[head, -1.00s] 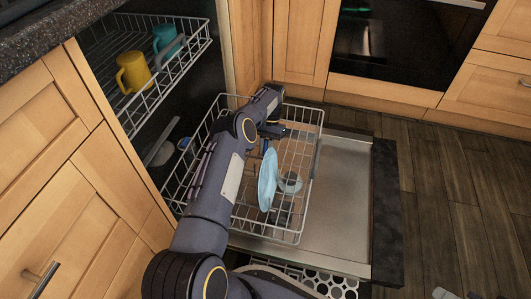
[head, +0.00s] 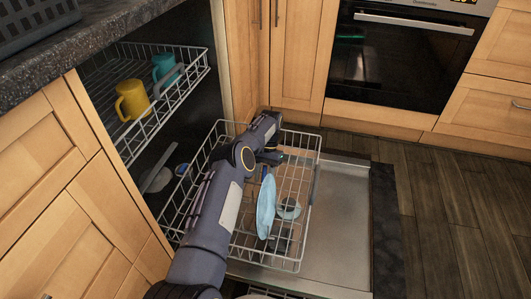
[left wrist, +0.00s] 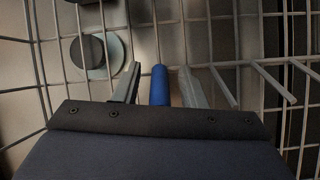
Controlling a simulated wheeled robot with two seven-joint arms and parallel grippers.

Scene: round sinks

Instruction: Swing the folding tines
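The pulled-out lower dishwasher rack (head: 309,190) holds a pale blue plate (head: 266,207) standing on edge. My left arm reaches over the rack from the lower left, and my left gripper (head: 271,158) is low inside it, partly hidden by the arm. In the left wrist view, my left gripper (left wrist: 158,88) is open, with a short blue rod-like piece (left wrist: 160,85) between its fingers and gaps on both sides. Slanted wire tines (left wrist: 272,82) show to the right of the fingers. I cannot tell whether the blue piece belongs to the folding tines. My right gripper is out of view.
The upper rack (head: 183,89) holds a yellow mug (head: 132,100) and a teal mug (head: 165,68). A grey round item (head: 289,208) sits in the lower rack beside the plate. The open dishwasher door (head: 340,225) lies under the rack. Dark floor (head: 455,200) is clear on the right.

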